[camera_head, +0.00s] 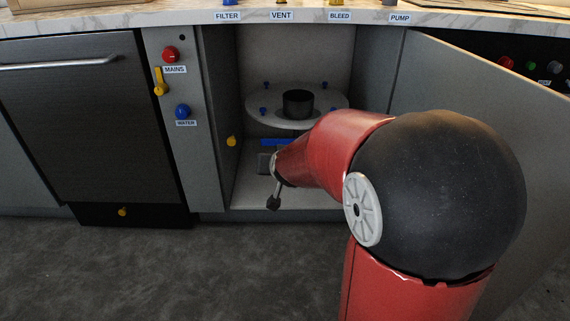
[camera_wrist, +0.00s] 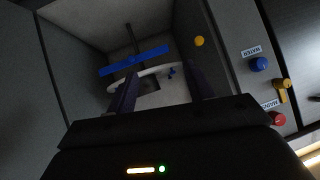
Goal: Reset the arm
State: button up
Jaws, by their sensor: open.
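My red and black arm reaches from the lower right toward the open cabinet in the head view. My gripper (camera_wrist: 163,88) shows in the wrist view with its two dark fingers apart and nothing visible between them. In the head view the arm hides most of the gripper. The cabinet (camera_head: 290,50) holds a round white plate (camera_head: 325,99) with a black cylinder (camera_head: 298,103) on it and small blue knobs near its rim. A blue bar (camera_head: 278,142) lies below the plate; it also shows in the wrist view (camera_wrist: 135,60).
The open cabinet door (camera_head: 480,90) stands to the right, partly behind my arm. The left panel carries a red MAINS knob (camera_head: 171,54), a yellow lever (camera_head: 160,82) and a blue WATER knob (camera_head: 182,111). A marble counter (camera_head: 180,16) runs above. The floor at lower left is clear.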

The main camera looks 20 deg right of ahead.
jog(key=shift+s, duration=0.1)
dwell(0.4)
jog(key=s+a+r+n+g+p, duration=0.1)
jog(key=s+a+r, duration=0.1)
jog(key=s, duration=0.7)
jog(key=s+a+r+n+g+y+p, duration=0.1)
jog(key=s+a+r+g+p, duration=0.1)
jog(key=s, duration=0.7)
jog(key=s+a+r+n+g+p, duration=0.2)
jog(key=s+r, duration=0.2)
jog(key=s, duration=0.5)
jog(key=shift+s+a+r+y, duration=0.15)
jog(key=shift+s+r+y, duration=0.05)
jog(key=shift+r+y, duration=0.15)
